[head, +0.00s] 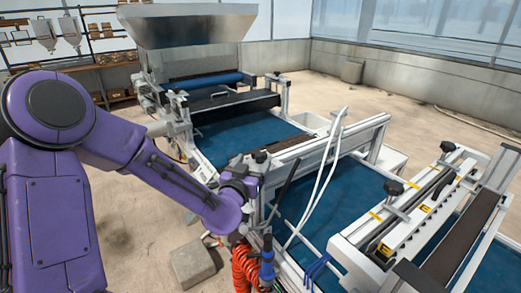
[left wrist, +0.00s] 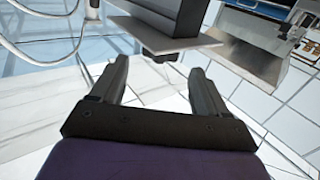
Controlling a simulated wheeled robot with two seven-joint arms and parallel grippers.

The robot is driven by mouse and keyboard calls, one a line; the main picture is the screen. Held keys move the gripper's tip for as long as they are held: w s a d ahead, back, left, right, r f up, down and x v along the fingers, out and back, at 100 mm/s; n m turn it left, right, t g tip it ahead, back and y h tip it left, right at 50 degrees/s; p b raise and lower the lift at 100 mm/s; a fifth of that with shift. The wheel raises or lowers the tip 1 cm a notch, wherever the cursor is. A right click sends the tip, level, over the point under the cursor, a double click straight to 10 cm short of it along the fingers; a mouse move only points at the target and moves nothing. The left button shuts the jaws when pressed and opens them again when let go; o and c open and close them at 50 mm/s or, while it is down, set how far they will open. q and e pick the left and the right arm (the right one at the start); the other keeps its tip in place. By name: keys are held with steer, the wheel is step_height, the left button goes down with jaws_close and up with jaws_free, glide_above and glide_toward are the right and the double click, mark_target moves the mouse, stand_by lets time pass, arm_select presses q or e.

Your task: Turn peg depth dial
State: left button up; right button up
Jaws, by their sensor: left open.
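In the head view my left gripper (head: 258,163) is at the near end of the grey cross frame over the blue conveyor. In the left wrist view its fingers (left wrist: 158,68) are open and apart. A dark round knob (left wrist: 157,52), which may be the peg depth dial, shows between and beyond the fingertips, against a pale plate (left wrist: 145,32). I cannot tell whether a finger touches it. In the head view the gripper and arm largely hide this spot. Two other black knobs (head: 394,187) (head: 448,147) stand on the unit at right. My right gripper is not in view.
The blue conveyor (head: 303,190) runs below the cross frame (head: 345,135). White hoses (head: 325,180) and a dark lever (head: 284,185) rise close to my left gripper. A metal hopper (head: 190,25) stands at the back. A concrete block (head: 193,263) lies on the floor.

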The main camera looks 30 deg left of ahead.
mark_target(257, 158)
arm_select(q)
steer(key=p+x, duration=0.1)
steer(key=x, duration=0.5)
steer(key=shift+w+f, duration=0.15)
steer(key=shift+w, duration=0.25)
steer(key=shift+s, duration=0.1)
steer(key=shift+s, duration=0.1)
steer(key=c, duration=0.9)
